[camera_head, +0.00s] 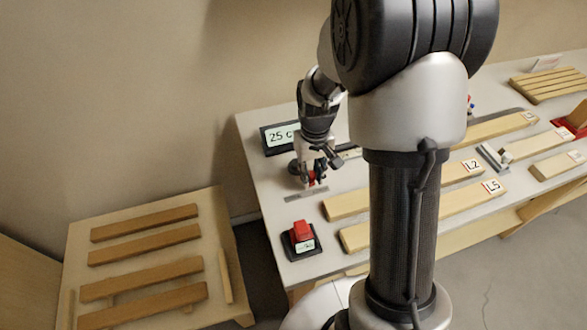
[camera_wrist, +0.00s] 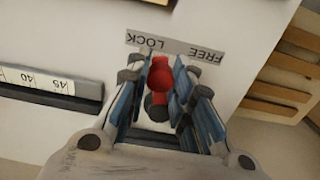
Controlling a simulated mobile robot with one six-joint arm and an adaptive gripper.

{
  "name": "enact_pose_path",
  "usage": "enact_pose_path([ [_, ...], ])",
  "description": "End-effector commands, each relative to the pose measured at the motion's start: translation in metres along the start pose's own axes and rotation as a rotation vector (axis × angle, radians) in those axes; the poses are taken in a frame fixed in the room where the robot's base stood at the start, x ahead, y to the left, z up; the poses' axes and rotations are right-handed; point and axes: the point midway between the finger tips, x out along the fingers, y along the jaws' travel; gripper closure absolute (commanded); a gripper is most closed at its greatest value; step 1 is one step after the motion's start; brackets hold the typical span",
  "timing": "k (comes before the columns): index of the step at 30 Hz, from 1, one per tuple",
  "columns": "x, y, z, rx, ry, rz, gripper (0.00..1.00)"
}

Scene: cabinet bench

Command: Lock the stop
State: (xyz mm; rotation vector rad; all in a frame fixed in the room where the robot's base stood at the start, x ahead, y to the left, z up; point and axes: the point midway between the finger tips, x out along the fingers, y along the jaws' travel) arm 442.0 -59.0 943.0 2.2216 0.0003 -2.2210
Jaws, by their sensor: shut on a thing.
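The stop is a red round-ended lever (camera_wrist: 160,77), standing between the fingers of my gripper (camera_wrist: 158,80) in the wrist view. A strip (camera_wrist: 178,47) beside it reads FREE and LOCK, upside down in this view. The red end is nearer the LOCK word than the FREE word. In the head view my gripper (camera_head: 309,177) is low over the bench, shut on the red stop (camera_head: 312,180). The stop's base is largely hidden by the fingers.
A dark-framed display (camera_head: 280,137) stands behind my gripper. A red block on a black base (camera_head: 302,237) is at the bench's front left corner. Wooden boards labelled L2 and L5 (camera_head: 430,217) lie to the right. A slatted wooden rack (camera_head: 150,240) is left of the bench.

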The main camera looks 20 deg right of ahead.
Motion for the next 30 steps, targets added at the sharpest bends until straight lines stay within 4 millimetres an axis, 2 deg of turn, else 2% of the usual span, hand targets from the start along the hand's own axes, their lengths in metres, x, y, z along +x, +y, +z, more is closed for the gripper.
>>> enact_pose_path([
  [11, 0.000, 0.002, -0.002, 0.001, 0.002, 0.000, 0.85],
  [22, 0.000, 0.019, -0.008, 0.002, 0.002, 0.000, 0.85],
  [30, 0.000, 0.019, -0.008, 0.001, 0.001, 0.000, 0.85],
])
